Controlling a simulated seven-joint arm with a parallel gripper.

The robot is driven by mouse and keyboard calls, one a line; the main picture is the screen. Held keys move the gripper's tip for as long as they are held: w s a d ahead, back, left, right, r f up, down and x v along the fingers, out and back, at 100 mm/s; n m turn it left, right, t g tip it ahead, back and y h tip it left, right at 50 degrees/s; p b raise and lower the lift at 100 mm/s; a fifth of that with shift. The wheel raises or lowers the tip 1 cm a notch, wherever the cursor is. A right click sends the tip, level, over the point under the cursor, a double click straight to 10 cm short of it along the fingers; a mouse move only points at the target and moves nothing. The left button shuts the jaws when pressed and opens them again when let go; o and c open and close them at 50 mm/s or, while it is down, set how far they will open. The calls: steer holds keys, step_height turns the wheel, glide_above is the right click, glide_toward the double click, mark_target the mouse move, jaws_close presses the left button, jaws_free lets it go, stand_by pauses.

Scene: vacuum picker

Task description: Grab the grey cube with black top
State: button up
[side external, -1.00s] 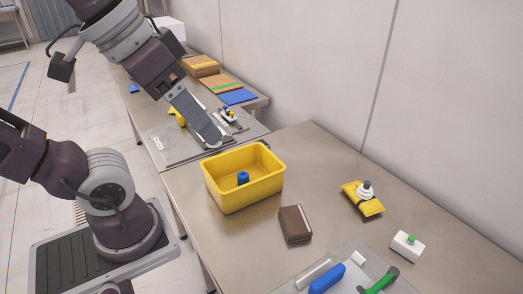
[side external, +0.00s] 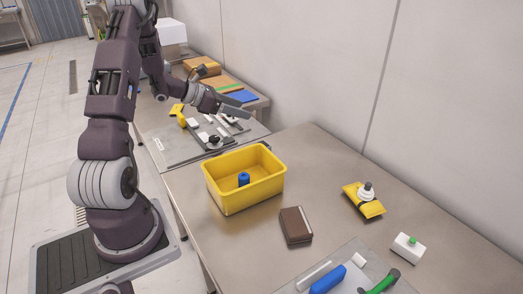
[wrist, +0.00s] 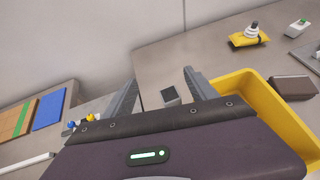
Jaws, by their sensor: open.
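A small grey cube with a black top (wrist: 170,97) sits on the metal table beside the yellow bin in the wrist view. It appears between my two fingers but further off, with a gap of bare table around it. In the side external view a small dark bit shows behind the bin's far corner (side external: 266,146); the bin hides most of it. My gripper (wrist: 157,85) is open and empty. In the side external view my gripper (side external: 236,112) hangs above the far table's end, left of and behind the bin.
The yellow bin (side external: 243,200) holds a blue cylinder (side external: 243,179). A tool tray (side external: 190,148) is on the far table.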

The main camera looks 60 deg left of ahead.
step_height(320, 180, down, 14)
steer(key=shift+w+r, duration=0.15)
steer(key=shift+r, duration=0.1)
steer(key=x, duration=0.7)
steer(key=shift+d, duration=0.2)
steer(key=shift+r, duration=0.1)
steer(key=c, duration=1.3)
